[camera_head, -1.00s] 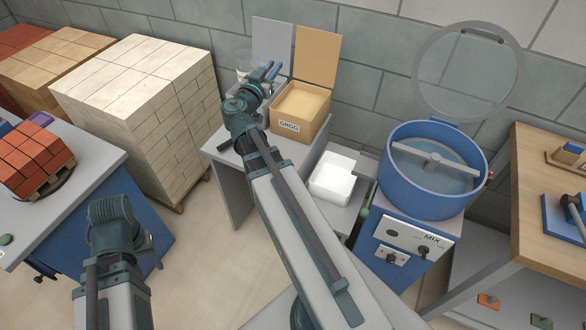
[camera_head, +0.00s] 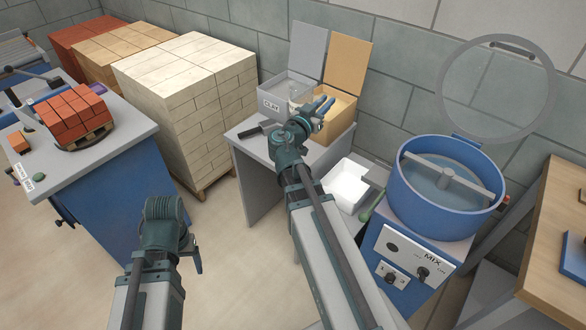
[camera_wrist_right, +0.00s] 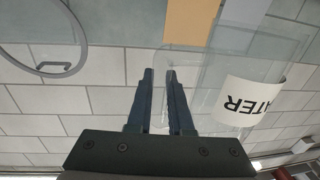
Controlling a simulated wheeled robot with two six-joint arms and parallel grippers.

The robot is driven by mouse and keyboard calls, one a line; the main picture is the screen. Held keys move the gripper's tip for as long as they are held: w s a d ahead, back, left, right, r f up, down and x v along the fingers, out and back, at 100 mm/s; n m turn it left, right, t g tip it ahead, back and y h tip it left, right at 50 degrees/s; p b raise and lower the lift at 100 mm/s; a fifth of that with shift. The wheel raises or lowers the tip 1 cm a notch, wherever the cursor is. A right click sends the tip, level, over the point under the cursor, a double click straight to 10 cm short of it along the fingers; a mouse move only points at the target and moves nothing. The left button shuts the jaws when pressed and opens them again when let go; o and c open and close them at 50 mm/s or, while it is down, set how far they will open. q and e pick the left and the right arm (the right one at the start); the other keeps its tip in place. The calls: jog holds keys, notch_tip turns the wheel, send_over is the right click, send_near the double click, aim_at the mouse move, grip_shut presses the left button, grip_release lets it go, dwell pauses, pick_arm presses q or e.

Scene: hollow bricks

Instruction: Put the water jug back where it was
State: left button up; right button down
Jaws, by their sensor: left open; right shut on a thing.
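The water jug (camera_wrist_right: 250,103) is clear, with a white label reading "ATER" upside down in the right wrist view. My right gripper (camera_wrist_right: 159,85) is shut on the clear part at the jug's side, apparently its handle. In the head view my right gripper (camera_head: 321,106) is in front of the open clay and grog boxes; the clear jug is hard to make out there. My left gripper (camera_head: 196,255) is open, low at the left, mostly hidden behind its own wrist, and holds nothing visible.
A grey table (camera_head: 247,150) carries the clay box (camera_head: 270,106), the grog box (camera_head: 341,122) and a trowel (camera_head: 250,132). A white bin (camera_head: 349,187) and a blue mixer (camera_head: 420,205) stand to the right. Pale bricks (camera_head: 190,110) are stacked left. A blue bench (camera_head: 95,190) stands further left.

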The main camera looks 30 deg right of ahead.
jog(key=s+a+f+t+b, duration=0.1)
jog(key=a+f+b, duration=0.4)
jog(key=f+b, duration=0.35)
jog(key=s+a+f+b, duration=0.1)
jog(key=a+f+b, duration=0.55)
jog(key=f, duration=0.35)
jog(key=shift+n+y, duration=0.4)
jog(key=shift+w+d+f+b, duration=0.95)
jog(key=shift+w+d, duration=0.75)
jog(key=shift+d, duration=0.4)
jog(key=shift+w+d+f+b, duration=0.75)
jog(key=shift+w+d+b, duration=0.35)
jog(key=shift+w+d, duration=0.85)
jog(key=shift+w+d+f+b, duration=0.95)
jog(key=shift+w+d, duration=0.55)
jog(key=shift+d, duration=0.8)
jog(key=shift+f+b, duration=0.15)
jog(key=shift+b, duration=0.15)
jog(key=c, duration=0.8)
grip_release()
jog(key=shift+r, duration=0.2)
jog(key=shift+s+a+r, duration=0.1)
jog(key=shift+s+a, duration=0.05)
jog(key=v, duration=1.1)
jog(key=shift+s+a, duration=0.25)
